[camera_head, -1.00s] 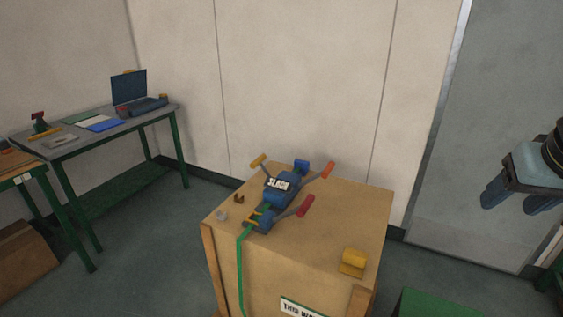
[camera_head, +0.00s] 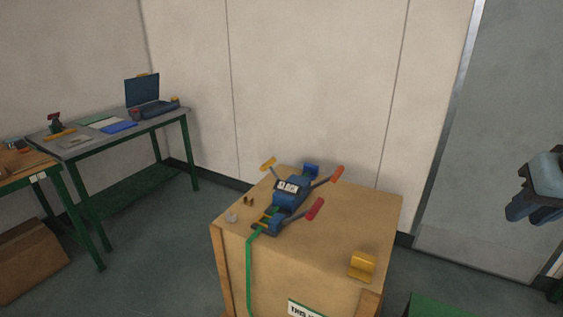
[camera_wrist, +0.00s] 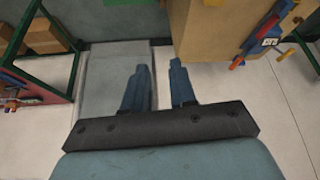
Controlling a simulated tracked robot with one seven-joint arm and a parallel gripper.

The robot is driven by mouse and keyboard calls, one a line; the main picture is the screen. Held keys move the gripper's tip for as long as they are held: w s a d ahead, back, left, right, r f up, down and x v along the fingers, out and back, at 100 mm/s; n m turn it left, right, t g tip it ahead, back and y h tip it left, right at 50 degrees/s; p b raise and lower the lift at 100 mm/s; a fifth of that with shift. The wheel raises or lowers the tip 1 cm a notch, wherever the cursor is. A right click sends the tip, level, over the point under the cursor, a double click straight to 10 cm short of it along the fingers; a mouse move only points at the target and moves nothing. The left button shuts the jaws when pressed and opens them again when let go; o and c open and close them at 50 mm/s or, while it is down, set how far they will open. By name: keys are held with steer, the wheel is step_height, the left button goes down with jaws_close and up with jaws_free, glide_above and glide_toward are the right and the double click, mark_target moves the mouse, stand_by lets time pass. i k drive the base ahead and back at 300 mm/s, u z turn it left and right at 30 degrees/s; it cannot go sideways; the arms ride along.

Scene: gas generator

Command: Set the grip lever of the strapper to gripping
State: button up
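The strapper (camera_head: 289,193) is a blue tool lying on top of a wooden crate (camera_head: 350,218). It has a yellow-orange handle (camera_head: 268,163), an orange-red handle (camera_head: 337,174) and a red handle (camera_head: 315,208) on grey levers. A label on its body is too blurred to read now. I cannot tell which handle is the grip lever. The strapper also shows at the upper right of the wrist view (camera_wrist: 270,32). My gripper (camera_head: 527,213) hangs in the air at the right edge, well apart from the strapper. In the wrist view its fingers (camera_wrist: 160,68) are apart and empty.
A green strap (camera_head: 249,270) runs down the crate's front. A table (camera_head: 160,122) with a laptop (camera_head: 143,91) stands at left. A grey door (camera_head: 490,140) is behind my gripper.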

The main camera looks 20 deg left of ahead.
mark_target(267, 164)
steer(key=k, duration=0.45)
steer(key=z, duration=0.6)
steer(key=k, duration=0.75)
steer(key=u, duration=1)
steer(key=i, duration=1)
steer(key=z, duration=0.1)
